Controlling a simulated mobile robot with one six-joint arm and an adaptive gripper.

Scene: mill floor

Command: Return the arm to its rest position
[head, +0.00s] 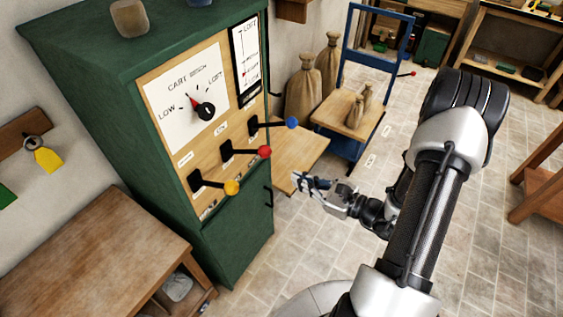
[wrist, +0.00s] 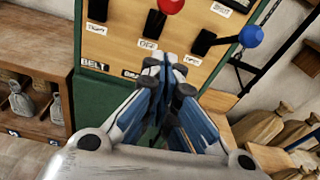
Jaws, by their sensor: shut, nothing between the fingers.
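My gripper (head: 306,182) is at the end of my bent arm, in front of the green cabinet (head: 120,140) and over the wooden shelf at its side. In the wrist view my gripper (wrist: 165,62) is shut and empty, its fingertips together. They appear just below the red-knobbed lever (wrist: 171,6) and the label plates, apart from the blue-knobbed lever (wrist: 250,37). In the head view the levers end in yellow (head: 232,188), red (head: 264,152) and blue (head: 292,122) knobs, all left of or above my gripper.
A blue hand cart (head: 370,60) with small sacks on its wooden bed stands behind my gripper. Larger sacks (head: 303,92) stand beside the cabinet. A wooden table (head: 90,255) is at the lower left. Tiled floor (head: 480,240) is open at the right, with a wooden stand (head: 540,185) at the edge.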

